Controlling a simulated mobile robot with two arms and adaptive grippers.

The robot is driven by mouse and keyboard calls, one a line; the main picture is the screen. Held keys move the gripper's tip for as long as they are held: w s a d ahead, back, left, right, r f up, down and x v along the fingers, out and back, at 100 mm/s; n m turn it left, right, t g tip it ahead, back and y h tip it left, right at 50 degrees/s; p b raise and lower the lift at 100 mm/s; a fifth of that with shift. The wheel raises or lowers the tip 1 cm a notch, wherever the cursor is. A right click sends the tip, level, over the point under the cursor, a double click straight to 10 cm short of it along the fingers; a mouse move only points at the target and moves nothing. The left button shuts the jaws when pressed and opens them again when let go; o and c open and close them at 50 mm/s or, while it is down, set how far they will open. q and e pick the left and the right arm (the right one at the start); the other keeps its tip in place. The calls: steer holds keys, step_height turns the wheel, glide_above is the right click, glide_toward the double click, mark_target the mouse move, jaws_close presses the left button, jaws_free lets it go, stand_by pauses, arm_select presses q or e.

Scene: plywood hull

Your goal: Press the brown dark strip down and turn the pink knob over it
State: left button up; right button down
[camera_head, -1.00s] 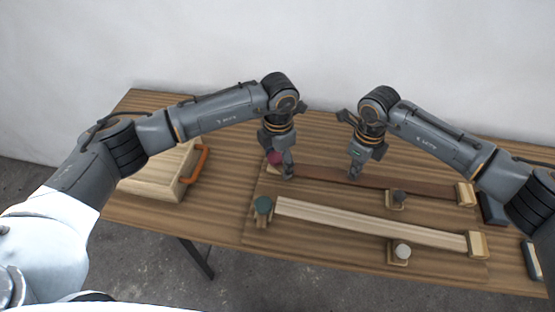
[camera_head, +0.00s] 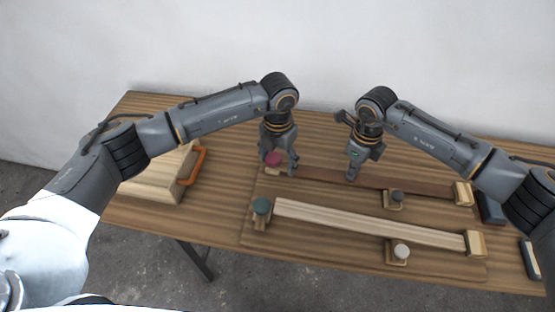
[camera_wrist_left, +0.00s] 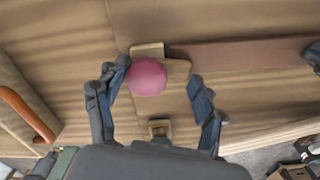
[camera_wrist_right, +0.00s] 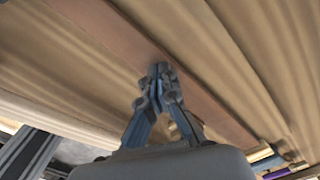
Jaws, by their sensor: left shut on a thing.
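The brown dark strip (camera_head: 325,175) lies along the far side of the board, its left end by the pink knob (camera_head: 273,159). In the left wrist view the pink knob (camera_wrist_left: 147,77) has a pale wooden tab that reaches right, to the strip's end; whether it overlaps the strip is unclear. My left gripper (camera_head: 282,170) is around the knob, one finger by its left side and the other by the tab. My right gripper (camera_head: 352,178) has its fingertips together at the strip's middle; the right wrist view shows them (camera_wrist_right: 160,72) over the strip, contact not clear.
A pale strip (camera_head: 360,221) lies nearer, with a green knob (camera_head: 262,205) at its left end. Grey (camera_head: 397,195) and white (camera_head: 402,250) knobs stand beside the strips. A wooden box (camera_head: 155,185) with an orange handle (camera_head: 199,165) is at left.

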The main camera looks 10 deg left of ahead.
mark_target(278, 160)
arm_select(q)
steer(key=shift+s+f+n, duration=0.15)
steer(key=shift+f+n, duration=0.05)
steer(key=shift+n, duration=0.2)
arm_select(e)
steer(key=shift+f, duration=0.1)
arm_select(q)
steer(key=o, duration=1.2)
steer(key=shift+r, duration=0.1)
steer(key=shift+o, duration=0.2)
steer(key=shift+r, duration=0.15)
steer(key=shift+r, duration=3.45)
arm_select(e)
steer(key=shift+s, duration=0.1)
arm_select(q)
steer(key=shift+r+p, duration=1.65)
steer(key=shift+p, duration=0.05)
arm_select(e)
steer(key=shift+r, duration=3.65)
